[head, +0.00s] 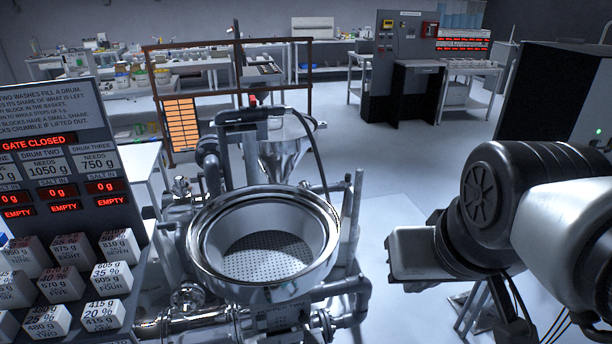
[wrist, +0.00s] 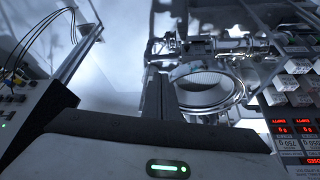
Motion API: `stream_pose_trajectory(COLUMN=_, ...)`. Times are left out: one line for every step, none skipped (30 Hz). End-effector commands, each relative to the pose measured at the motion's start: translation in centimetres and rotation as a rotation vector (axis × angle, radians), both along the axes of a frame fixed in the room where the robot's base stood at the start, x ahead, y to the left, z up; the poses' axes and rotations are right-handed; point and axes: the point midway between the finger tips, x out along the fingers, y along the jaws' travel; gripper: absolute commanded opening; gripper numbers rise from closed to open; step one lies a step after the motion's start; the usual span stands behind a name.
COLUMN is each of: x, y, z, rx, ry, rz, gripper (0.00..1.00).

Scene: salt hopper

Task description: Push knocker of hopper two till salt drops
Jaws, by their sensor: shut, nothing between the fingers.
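A steel funnel-shaped hopper (head: 282,155) stands behind a round steel drum with a perforated basket (head: 318,262) in the head view. A small red part (head: 253,101) sits on the black bracket by the funnel; I cannot tell whether it is a knocker. The display panel (head: 62,116) reads "GATE CLOSED"; drum two needs 1050 g, holds 0 g and reads "EMPTY". My gripper (wrist: 160,76) is shut and empty, its dark fingers left of the drum (wrist: 202,110) in the wrist view. In the head view my arm is at right, apart from the drum.
Several white labelled blocks (head: 110,245) sit on the panel's sloped lower part at left. Pipes (head: 345,288) surround the drum. A brown metal frame (head: 230,42) and cluttered benches (head: 205,62) stand behind. A dark cabinet (head: 558,95) is at right. Floor between drum and cabinet is clear.

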Motion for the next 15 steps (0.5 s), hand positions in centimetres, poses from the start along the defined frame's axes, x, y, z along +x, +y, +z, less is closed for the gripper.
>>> stream_pose_trajectory(x=0.1, y=0.0, z=-1.0, rx=-0.016, ry=0.022, rz=0.017, gripper=0.00)
stream_pose_trajectory(x=0.2, y=-0.1, z=-1.6, rx=-0.033, ry=0.038, rz=0.031, gripper=0.00)
stream_pose_trajectory(x=0.4, y=-0.3, z=-2.7, rx=-0.058, ry=0.065, rz=0.056, gripper=0.00)
stream_pose_trajectory(x=0.5, y=-0.4, z=-3.6, rx=-0.082, ry=0.089, rz=0.078, gripper=0.00)
stream_pose_trajectory(x=0.7, y=-0.6, z=-4.6, rx=-0.111, ry=0.117, rz=0.104, gripper=0.00)
stream_pose_trajectory(x=0.9, y=-0.8, z=-6.1, rx=-0.154, ry=0.158, rz=0.143, gripper=0.00)
stream_pose_trajectory(x=1.1, y=-1.0, z=-7.3, rx=-0.190, ry=0.191, rz=0.178, gripper=0.00)
stream_pose_trajectory(x=1.4, y=-1.2, z=-8.4, rx=-0.230, ry=0.223, rz=0.215, gripper=0.00)
stream_pose_trajectory(x=1.8, y=-1.5, z=-10.0, rx=-0.284, ry=0.267, rz=0.266, gripper=0.00)
stream_pose_trajectory(x=2.0, y=-1.7, z=-11.2, rx=-0.326, ry=0.300, rz=0.306, gripper=0.00)
stream_pose_trajectory(x=2.3, y=-1.8, z=-12.3, rx=-0.368, ry=0.332, rz=0.346, gripper=0.00)
stream_pose_trajectory(x=2.7, y=-2.1, z=-13.7, rx=-0.427, ry=0.373, rz=0.401, gripper=0.00)
stream_pose_trajectory(x=3.1, y=-2.2, z=-14.8, rx=-0.469, ry=0.402, rz=0.443, gripper=0.00)
stream_pose_trajectory(x=3.5, y=-2.4, z=-15.8, rx=-0.512, ry=0.430, rz=0.483, gripper=0.00)
stream_pose_trajectory(x=4.0, y=-2.5, z=-17.2, rx=-0.571, ry=0.468, rz=0.541, gripper=0.00)
